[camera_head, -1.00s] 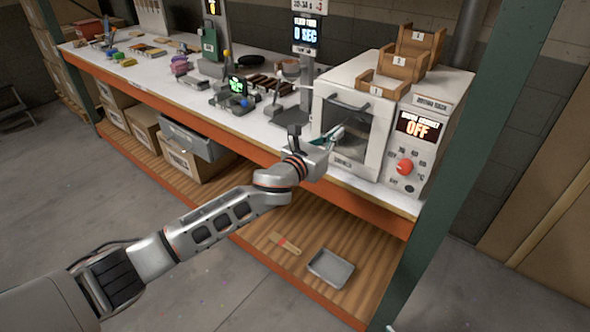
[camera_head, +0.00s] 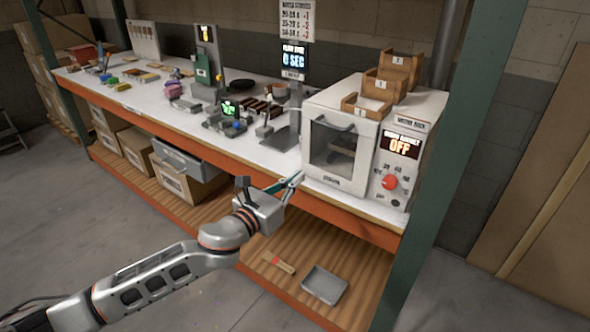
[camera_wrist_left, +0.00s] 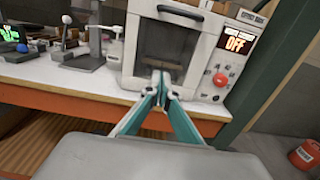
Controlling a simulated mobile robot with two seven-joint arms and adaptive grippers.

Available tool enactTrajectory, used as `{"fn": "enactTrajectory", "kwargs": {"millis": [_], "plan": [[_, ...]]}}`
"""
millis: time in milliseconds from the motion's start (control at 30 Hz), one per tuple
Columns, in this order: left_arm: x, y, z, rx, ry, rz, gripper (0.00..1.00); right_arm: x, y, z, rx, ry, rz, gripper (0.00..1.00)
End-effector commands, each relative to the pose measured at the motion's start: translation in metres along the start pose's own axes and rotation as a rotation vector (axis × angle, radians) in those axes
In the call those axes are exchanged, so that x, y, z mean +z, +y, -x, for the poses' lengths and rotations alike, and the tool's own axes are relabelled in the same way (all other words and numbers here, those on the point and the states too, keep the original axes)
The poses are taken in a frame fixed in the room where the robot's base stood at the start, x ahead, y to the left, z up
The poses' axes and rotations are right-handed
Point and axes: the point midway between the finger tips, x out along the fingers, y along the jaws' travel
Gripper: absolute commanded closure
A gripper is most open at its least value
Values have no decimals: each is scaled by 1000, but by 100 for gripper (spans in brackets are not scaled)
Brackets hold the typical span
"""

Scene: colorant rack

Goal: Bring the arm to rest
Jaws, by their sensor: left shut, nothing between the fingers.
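My left gripper (camera_head: 297,179) is in front of the bench's front edge, just left of and below the white oven (camera_head: 318,140). Its teal fingers are together and hold nothing. In the left wrist view the closed fingertips (camera_wrist_left: 160,78) point toward the oven door, which also shows there (camera_wrist_left: 160,45). The oven door looks closed, and its display (camera_head: 401,146) reads OFF above a red knob (camera_head: 389,182). My right gripper is in neither view.
The white bench top (camera_head: 180,103) holds scales, a stand and small coloured items. On the lower wooden shelf (camera_head: 250,270) lie a grey tray (camera_head: 324,285) and a red-handled brush (camera_head: 280,264). A green post (camera_head: 440,170) stands at the right. Floor at the left is clear.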

Motion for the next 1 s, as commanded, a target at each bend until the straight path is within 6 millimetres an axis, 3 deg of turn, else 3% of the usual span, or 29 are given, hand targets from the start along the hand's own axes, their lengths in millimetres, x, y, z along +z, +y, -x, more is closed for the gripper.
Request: {"fn": "enactTrajectory", "kwargs": {"millis": [167, 367, 567, 767, 1000], "plan": [[-28, -11, 16, 11, 28, 241, 100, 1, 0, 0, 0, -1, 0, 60], [-87, -23, 55, 85, 72, 841, 100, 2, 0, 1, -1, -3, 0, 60], [-148, -25, 109, 223, 71, 1453, 100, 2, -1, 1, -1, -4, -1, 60], [-214, -20, 180, 422, -3, 2027, 100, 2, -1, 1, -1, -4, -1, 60], [-286, -15, 289, 711, -239, 2609, 100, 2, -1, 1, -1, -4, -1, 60]]}}
